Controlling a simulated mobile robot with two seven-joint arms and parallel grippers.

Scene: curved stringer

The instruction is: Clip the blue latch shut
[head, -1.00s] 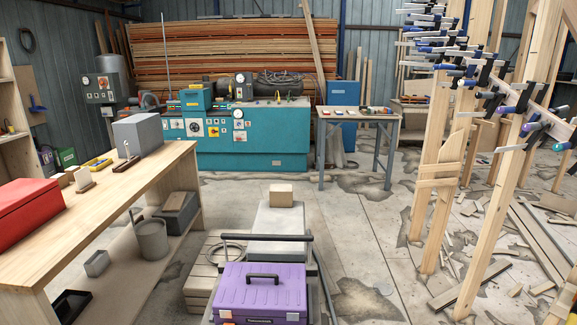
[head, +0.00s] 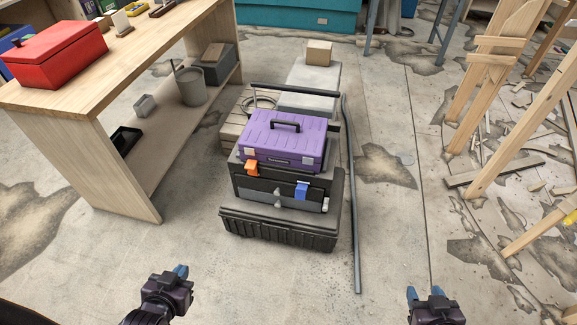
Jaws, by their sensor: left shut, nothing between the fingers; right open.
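The blue latch (head: 301,191) is on the front right of a black toolbox section (head: 262,183), below the purple toolbox (head: 283,143) in a rolling stack. It seems to stand out from the front face; its exact angle is too small to tell. An orange latch (head: 251,168) is on the left of the same front. My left gripper (head: 181,271) is at the bottom left, shut and empty, well apart from the stack. My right gripper (head: 424,292) is at the bottom right, open and empty, also apart from the stack.
A wooden workbench (head: 118,182) with a red toolbox (head: 54,52) stands at left. A thin grey pole (head: 351,200) runs along the stack's right side. Wooden posts (head: 528,125) and scraps are at right. The floor (head: 270,285) before the stack is clear.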

